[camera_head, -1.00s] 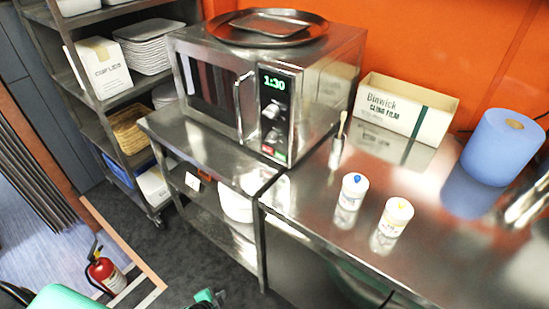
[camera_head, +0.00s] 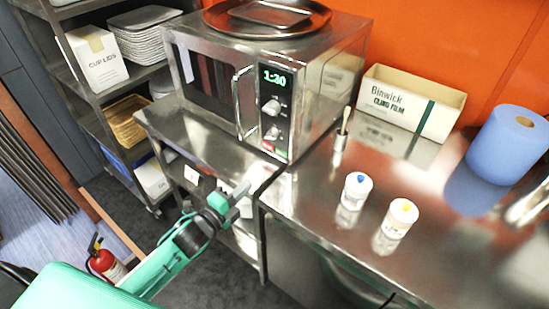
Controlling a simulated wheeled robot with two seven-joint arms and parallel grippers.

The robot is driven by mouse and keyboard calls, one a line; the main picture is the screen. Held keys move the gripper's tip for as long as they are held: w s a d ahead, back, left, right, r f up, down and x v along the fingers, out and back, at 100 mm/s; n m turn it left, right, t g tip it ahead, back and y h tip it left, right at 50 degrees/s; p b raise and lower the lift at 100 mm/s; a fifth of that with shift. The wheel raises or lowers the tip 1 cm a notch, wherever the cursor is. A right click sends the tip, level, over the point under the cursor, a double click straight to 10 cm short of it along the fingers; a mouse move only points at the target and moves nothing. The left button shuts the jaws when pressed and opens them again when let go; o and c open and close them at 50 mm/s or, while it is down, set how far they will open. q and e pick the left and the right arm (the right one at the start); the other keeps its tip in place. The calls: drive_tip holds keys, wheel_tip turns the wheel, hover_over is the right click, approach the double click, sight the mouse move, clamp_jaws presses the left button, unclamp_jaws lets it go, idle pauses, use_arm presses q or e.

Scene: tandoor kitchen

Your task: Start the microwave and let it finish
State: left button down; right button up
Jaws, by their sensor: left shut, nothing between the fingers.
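The steel microwave (camera_head: 318,92) stands on a steel table, its door closed. Its green display (camera_head: 275,78) reads 1:30. Below the display are two knobs (camera_head: 271,107), and under them a red and a green button (camera_head: 272,146). The vertical door handle (camera_head: 238,103) is left of the panel. My left gripper (camera_head: 240,196) is shut and empty, below and left of the panel, in front of the table's edge and apart from the microwave. My right gripper is not in view.
A round tray (camera_head: 318,22) lies on the microwave. On the right counter stand two white tubs (camera_head: 355,190), a small holder (camera_head: 339,148), a cling film box (camera_head: 408,104) and a blue roll (camera_head: 508,145). A shelf rack (camera_head: 107,76) is at left, a fire extinguisher (camera_head: 103,262) on the floor.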

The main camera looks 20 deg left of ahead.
use_arm(q)
drive_tip(key=shift+w, duration=0.15)
drive_tip(key=p, duration=0.4)
approach(281, 154)
drive_tip(key=x, duration=0.6)
drive_tip(key=shift+r, duration=0.1)
drive_tip(key=shift+w+d, duration=0.1)
drive_tip(key=shift+w, duration=0.25)
drive_tip(key=shift+w, duration=0.15)
